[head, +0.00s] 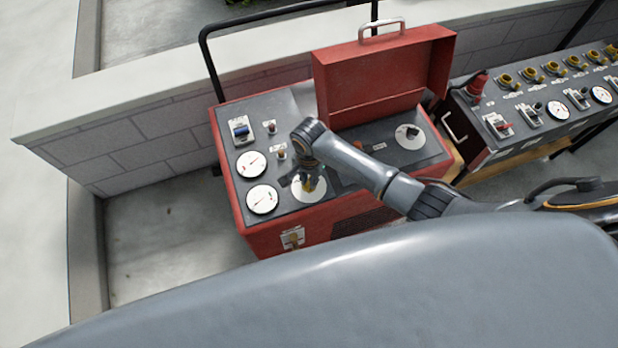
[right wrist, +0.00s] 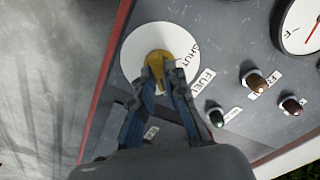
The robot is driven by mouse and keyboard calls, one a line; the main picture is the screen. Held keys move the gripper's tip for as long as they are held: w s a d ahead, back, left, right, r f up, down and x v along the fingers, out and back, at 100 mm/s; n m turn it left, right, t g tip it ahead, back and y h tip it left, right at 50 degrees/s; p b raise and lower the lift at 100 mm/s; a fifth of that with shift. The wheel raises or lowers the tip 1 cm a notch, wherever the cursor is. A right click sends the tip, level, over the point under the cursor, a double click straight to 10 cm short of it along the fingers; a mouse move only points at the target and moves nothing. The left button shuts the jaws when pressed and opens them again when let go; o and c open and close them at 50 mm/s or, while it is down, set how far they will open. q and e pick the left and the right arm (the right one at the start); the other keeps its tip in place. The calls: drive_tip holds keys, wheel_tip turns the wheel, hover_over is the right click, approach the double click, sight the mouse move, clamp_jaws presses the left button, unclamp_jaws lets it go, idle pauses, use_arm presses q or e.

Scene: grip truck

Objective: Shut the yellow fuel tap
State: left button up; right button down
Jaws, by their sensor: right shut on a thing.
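The yellow fuel tap (right wrist: 158,55) sits on a round white plate (right wrist: 133,42) marked SHUT, beside a FUEL label, in the right wrist view. My right gripper (right wrist: 162,76) is shut on the tap, its two fingers on either side of it. In the head view the gripper (head: 308,183) reaches down onto the front of the red machine's panel, over the white plate (head: 309,195). The fingers hide part of the tap, so its exact angle is hard to tell. My left gripper is not in view.
Near the tap are two white gauges (head: 262,199), a blue switch (head: 240,129) and small knobs (head: 282,153). A raised red lid (head: 375,80) stands behind my right arm. A second panel (head: 540,105) with several yellow sockets is at the right. A low wall (head: 150,140) runs behind.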

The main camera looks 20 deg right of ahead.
drive_tip(key=shift+r+n+p, duration=0.15)
drive_tip(key=shift+n+p, duration=0.95)
drive_tip(key=shift+n, duration=0.4)
drive_tip(key=n+p, duration=0.2)
drive_tip(key=n, duration=0.2)
drive_tip(key=shift+n, duration=0.3)
drive_tip(key=n+p, duration=0.1)
drive_tip(key=n, duration=0.9)
drive_tip(key=shift+n, duration=0.3)
drive_tip(key=c, duration=1.4)
unclamp_jaws()
drive_tip(key=shift+o, duration=0.2)
